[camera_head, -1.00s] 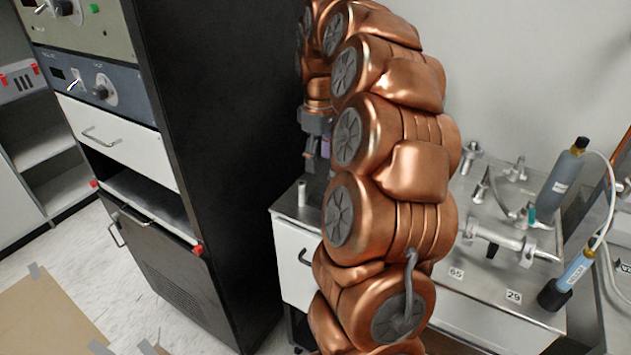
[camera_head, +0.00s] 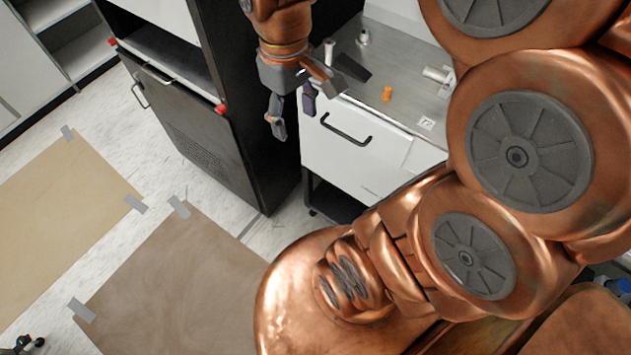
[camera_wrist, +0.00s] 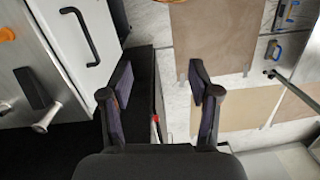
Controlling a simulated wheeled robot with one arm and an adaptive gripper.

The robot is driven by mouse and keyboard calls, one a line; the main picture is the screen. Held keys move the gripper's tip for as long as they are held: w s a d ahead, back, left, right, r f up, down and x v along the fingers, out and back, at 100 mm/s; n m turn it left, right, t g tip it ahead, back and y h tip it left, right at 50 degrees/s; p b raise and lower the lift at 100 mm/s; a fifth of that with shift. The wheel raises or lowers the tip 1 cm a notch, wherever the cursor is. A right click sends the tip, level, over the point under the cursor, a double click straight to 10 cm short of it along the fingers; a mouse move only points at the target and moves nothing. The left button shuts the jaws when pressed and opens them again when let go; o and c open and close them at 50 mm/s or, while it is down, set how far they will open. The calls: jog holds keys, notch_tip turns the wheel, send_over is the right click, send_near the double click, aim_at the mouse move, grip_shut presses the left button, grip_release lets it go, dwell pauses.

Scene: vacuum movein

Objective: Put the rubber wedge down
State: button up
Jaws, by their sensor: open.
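A dark wedge-shaped block, which looks like the rubber wedge (camera_head: 352,68), lies on the steel top of the white cart (camera_head: 405,112). It also shows at the left of the wrist view (camera_wrist: 32,88). My gripper (camera_head: 292,108) is open and empty, in front of the cart's drawer side and apart from the wedge. In the wrist view its two dark fingers (camera_wrist: 160,78) stand wide apart with nothing between them, with the floor and the black cabinet beyond.
A small orange piece (camera_head: 387,93) and a pale cylinder (camera_head: 329,50) stand near the wedge. The tall black cabinet (camera_head: 240,120) is left of the cart. Brown taped sheets (camera_head: 170,285) lie on the open floor. The cart drawer has a black handle (camera_head: 345,132).

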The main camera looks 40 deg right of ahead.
jog(key=s+a+f+m, duration=0.1)
jog(key=s+a+f, duration=0.1)
jog(key=s, duration=0.3)
jog(key=s+a+f+m, duration=0.1)
jog(key=s+a+f, duration=0.1)
jog(key=s, duration=0.3)
jog(key=shift+s+f+g, duration=0.2)
jog(key=shift+s+g, duration=0.1)
jog(key=shift+o, duration=0.4)
jog(key=shift+s+f, duration=0.15)
jog(key=shift+s, duration=0.15)
notch_tip(320, 180, up, 3)
jog(key=m+t+p, duration=0.1)
jog(key=m+t, duration=0.1)
jog(key=m, duration=3)
send_over(342, 58)
jog(key=shift+a, duration=0.35)
jog(key=shift+w+d+m, duration=0.1)
jog(key=shift+d+m, duration=0.1)
jog(key=shift+m, duration=0.2)
jog(key=shift+f+p, duration=0.2)
jog(key=shift+p, duration=0.1)
notch_tip(342, 58, down, 2)
jog(key=shift+f, duration=0.1)
jog(key=shift+d+f+p, duration=0.2)
jog(key=shift+f+p, duration=1.1)
jog(key=shift+f, duration=1.25)
grip_shut()
